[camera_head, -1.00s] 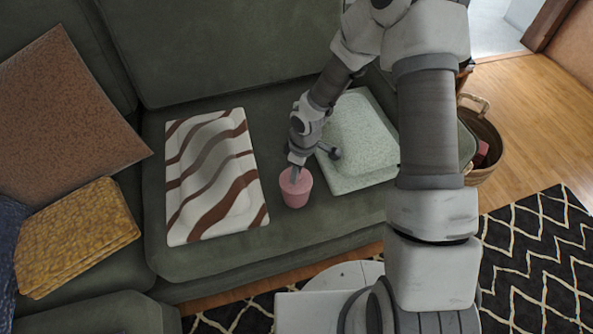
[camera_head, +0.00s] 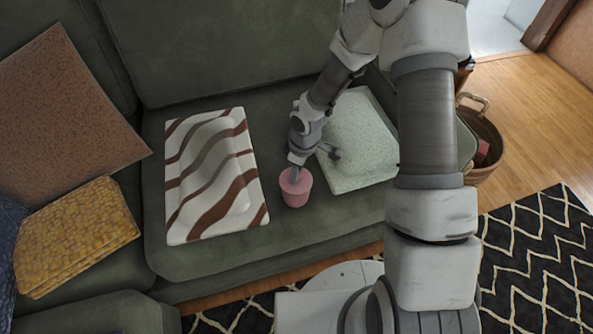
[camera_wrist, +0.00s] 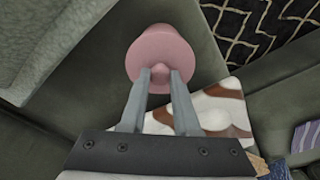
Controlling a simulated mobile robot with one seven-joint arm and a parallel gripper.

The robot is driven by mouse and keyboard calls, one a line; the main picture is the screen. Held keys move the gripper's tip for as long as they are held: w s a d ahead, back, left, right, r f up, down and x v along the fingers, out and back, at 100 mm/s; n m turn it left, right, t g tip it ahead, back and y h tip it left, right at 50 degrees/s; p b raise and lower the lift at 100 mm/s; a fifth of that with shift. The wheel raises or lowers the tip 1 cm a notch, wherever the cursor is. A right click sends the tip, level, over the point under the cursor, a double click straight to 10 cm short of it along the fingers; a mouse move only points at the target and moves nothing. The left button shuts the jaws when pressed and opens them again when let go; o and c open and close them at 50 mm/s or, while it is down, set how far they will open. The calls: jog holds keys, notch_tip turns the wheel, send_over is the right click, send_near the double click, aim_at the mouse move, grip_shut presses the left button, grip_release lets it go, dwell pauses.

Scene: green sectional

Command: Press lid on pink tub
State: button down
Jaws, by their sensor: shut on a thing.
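The pink tub (camera_head: 296,194) stands upright on the green sofa seat, between the striped cushion and the pale green cushion. A pink lid (camera_wrist: 157,50) with a small knob (camera_wrist: 160,72) covers the tub's top in the wrist view. The lid looks level on the rim, but I cannot tell whether it is fully seated. My gripper (camera_wrist: 160,76) is shut on the lid's knob, with one finger on each side. In the head view my gripper (camera_head: 294,175) points down at the tub's top and hides part of the lid.
A brown-and-white striped cushion (camera_head: 212,175) lies left of the tub. A pale green cushion (camera_head: 358,140) lies close on the right. A basket (camera_head: 480,140) stands on the floor. Bare seat lies in front of the tub.

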jog(key=shift+c, duration=0.4)
grip_release()
jog(key=shift+r+p, duration=2.95)
jog(key=shift+r, duration=0.6)
jog(key=shift+c, duration=0.3)
